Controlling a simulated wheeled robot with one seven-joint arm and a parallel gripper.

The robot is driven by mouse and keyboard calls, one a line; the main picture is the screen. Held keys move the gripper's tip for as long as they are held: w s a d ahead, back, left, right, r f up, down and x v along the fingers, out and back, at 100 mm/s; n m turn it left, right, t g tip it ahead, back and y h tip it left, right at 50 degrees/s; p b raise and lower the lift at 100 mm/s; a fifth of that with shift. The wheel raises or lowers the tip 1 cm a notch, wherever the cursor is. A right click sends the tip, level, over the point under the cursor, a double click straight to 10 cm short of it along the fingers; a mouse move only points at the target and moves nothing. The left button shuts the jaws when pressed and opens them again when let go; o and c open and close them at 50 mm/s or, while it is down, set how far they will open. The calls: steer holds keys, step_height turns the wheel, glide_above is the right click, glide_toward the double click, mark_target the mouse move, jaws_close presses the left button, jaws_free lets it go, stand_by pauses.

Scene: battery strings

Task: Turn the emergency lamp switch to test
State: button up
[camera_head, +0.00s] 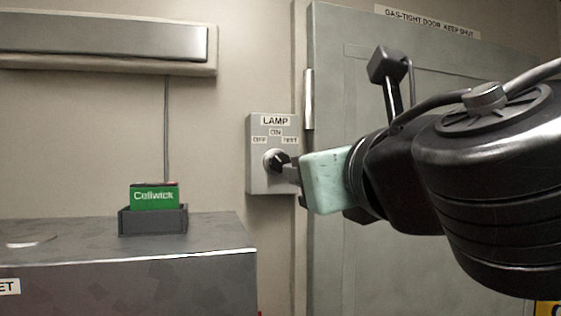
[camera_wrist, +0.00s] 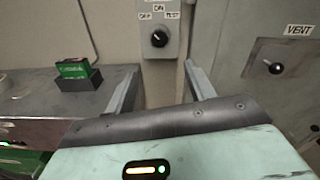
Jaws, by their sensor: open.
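The lamp switch is a grey wall box (camera_head: 258,180) labelled LAMP, with OFF, ON and TEST marked above a black rotary knob (camera_head: 271,160). In the wrist view the knob (camera_wrist: 159,39) is at the top centre, and its pale mark seems to point to the upper left, toward OFF; this is small and hard to tell. My gripper (camera_head: 290,168) is in front of the box and partly covers the knob's right side in the head view. In the wrist view my gripper (camera_wrist: 161,72) is open and empty, its fingers either side of the knob's line but apart from it.
A grey door (camera_head: 345,250) stands right of the switch, with a VENT knob (camera_wrist: 275,68) on that side. A grey cabinet (camera_head: 200,245) at left carries a green Cellwick box (camera_head: 154,198) in a dark holder (camera_head: 153,222). A lamp housing (camera_head: 110,40) is above.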

mark_target(282, 164)
steer(key=b+x, duration=0.4)
steer(key=x, duration=1.2)
steer(key=shift+b, duration=0.3)
steer(key=shift+w+a+f, duration=0.1)
steer(key=shift+w+a, duration=0.1)
steer(key=shift+w, duration=0.45)
steer(key=c, duration=1)
